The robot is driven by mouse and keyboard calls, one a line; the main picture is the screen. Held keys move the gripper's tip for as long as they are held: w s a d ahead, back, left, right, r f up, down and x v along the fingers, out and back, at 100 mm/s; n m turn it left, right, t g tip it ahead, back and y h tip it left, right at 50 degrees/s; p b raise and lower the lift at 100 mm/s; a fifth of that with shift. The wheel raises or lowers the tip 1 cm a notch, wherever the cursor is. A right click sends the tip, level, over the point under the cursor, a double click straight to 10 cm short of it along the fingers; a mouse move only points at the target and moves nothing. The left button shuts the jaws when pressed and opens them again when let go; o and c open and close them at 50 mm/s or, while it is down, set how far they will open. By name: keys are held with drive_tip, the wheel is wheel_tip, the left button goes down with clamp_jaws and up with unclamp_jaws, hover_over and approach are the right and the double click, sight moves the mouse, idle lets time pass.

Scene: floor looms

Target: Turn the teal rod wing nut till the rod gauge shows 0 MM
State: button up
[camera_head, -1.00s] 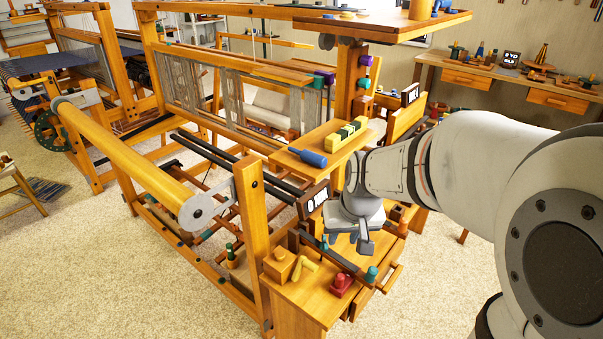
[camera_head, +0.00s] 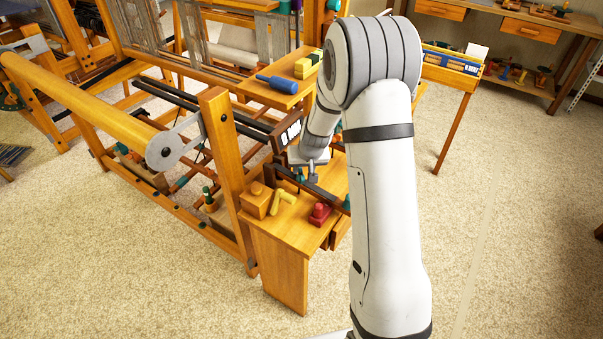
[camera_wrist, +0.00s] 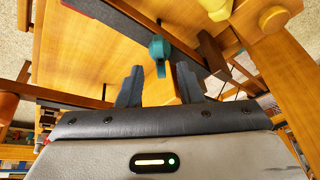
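A teal wing nut (camera_wrist: 160,48) sits on a dark bar in the wrist view, just beyond and between my fingertips. My gripper (camera_wrist: 160,72) is open, its two dark fingers apart with nothing between them but the nut's lower wing near the tips. I cannot tell whether they touch it. In the head view my gripper (camera_head: 313,180) points down over the loom's side bench. The nut under the gripper is mostly hidden there.
The bench (camera_head: 285,235) holds a wooden block (camera_head: 257,203), a yellow piece (camera_head: 282,201) and a red piece (camera_head: 320,213). A shelf above carries a blue-handled tool (camera_head: 278,83). A loom post (camera_head: 222,150) stands left. Open carpet lies to the right.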

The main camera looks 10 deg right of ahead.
sight(302, 173)
drive_tip(key=shift+x, duration=1.85)
drive_tip(key=c, duration=0.7)
drive_tip(key=shift+o, duration=0.2)
drive_tip(key=shift+r+p, duration=0.35)
drive_tip(key=shift+p, duration=0.85)
drive_tip(key=shift+m+p, duration=0.5)
drive_tip(key=shift+p, duration=0.4)
drive_tip(key=shift+f, duration=0.3)
drive_tip(key=o, duration=0.7)
drive_tip(key=shift+c, duration=0.2)
